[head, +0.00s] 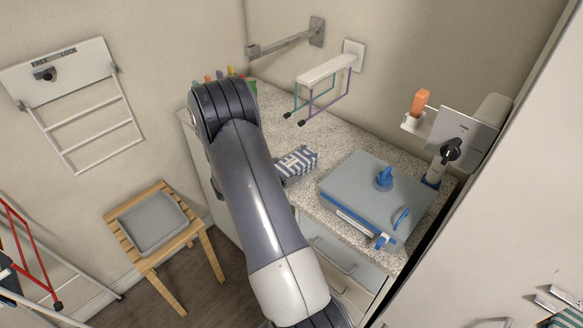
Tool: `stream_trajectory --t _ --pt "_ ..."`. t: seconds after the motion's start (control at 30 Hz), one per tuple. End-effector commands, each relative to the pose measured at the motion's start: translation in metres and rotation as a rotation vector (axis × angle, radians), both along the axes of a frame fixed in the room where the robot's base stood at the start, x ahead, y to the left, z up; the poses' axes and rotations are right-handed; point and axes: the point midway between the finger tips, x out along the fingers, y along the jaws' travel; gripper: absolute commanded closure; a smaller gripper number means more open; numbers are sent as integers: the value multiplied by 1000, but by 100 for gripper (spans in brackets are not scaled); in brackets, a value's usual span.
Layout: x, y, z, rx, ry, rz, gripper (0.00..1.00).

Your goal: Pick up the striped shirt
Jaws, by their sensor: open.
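A blue-grey and white striped, block-shaped thing (298,162) lies on the speckled counter, just right of my arm. It may be a folded shirt; I cannot tell for sure. Another striped piece, green and dark (568,319), shows at the bottom right corner, cut off by the frame edge; I cannot tell whether it is a shirt. My arm rises from the bottom middle and bends near the back of the counter. My gripper does not show in this view.
A grey-blue lidded box (352,190) stands on the counter (330,144), right of the striped block. A wall rack (325,72) and a metal bar (285,42) jut out above. A wooden stool (186,244) stands left. A white panel (490,230) closes the right side.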

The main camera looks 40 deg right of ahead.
Motion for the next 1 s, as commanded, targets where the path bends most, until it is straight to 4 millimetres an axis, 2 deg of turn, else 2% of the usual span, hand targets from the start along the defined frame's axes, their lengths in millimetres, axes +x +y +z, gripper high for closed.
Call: stream_trajectory --t 0.07,0.7,1.0 --pt "0 0 0 0 0 0 14" --pt "0 1 0 0 1 0 65" --pt "0 0 2 -1 0 0 65"
